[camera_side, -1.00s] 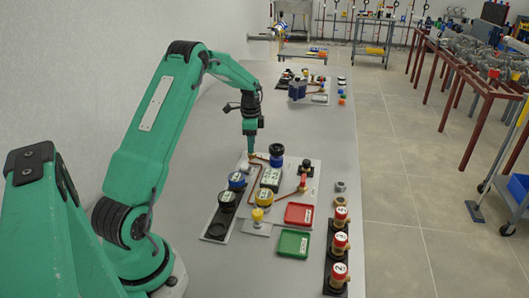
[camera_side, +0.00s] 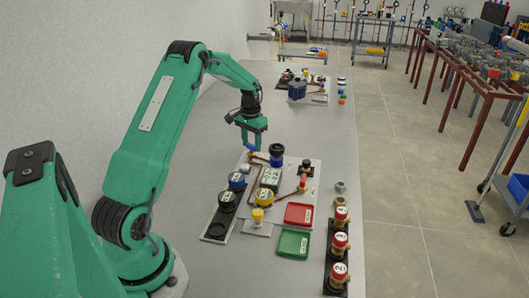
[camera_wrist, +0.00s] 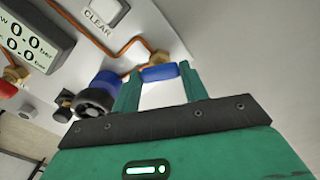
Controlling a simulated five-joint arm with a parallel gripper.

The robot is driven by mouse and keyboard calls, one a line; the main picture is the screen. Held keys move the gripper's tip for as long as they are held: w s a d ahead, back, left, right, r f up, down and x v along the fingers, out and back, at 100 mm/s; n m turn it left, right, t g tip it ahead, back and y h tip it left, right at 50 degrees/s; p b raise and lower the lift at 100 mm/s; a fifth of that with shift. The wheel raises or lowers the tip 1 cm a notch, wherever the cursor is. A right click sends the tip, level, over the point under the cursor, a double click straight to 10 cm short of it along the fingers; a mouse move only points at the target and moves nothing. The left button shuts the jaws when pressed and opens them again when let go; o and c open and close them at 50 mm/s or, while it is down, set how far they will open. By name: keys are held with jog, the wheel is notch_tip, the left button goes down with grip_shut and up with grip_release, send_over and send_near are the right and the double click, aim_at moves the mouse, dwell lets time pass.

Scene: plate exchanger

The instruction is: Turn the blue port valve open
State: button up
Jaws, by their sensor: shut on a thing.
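The blue port valve shows in the wrist view as a short blue handle (camera_wrist: 160,73) beside a brass fitting (camera_wrist: 159,58) on copper pipe. The handle lies across the space between my two fingertips. In the side view the blue handle (camera_side: 251,147) is small, at the back left of the white panel (camera_side: 236,227). My gripper (camera_wrist: 158,77) is shut on the handle, with one finger at each end of it. In the side view my gripper (camera_side: 252,146) points down over the panel's back edge. The exact finger contact is too small to tell.
A blue part with a black wheel (camera_side: 276,150) stands close to the right of my gripper. The panel also carries a display (camera_side: 270,179), gauges and a red-handled valve (camera_side: 303,182). Red (camera_side: 299,213) and green (camera_side: 293,243) trays lie in front.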

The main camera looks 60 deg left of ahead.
aim_at(252, 144)
jog(key=n, duration=0.5)
jog(key=shift+r, duration=0.1)
jog(key=shift+n, duration=0.3)
jog(key=o, duration=1)
jog(key=shift+r, duration=3.9)
jog(key=shift+d, duration=0.1)
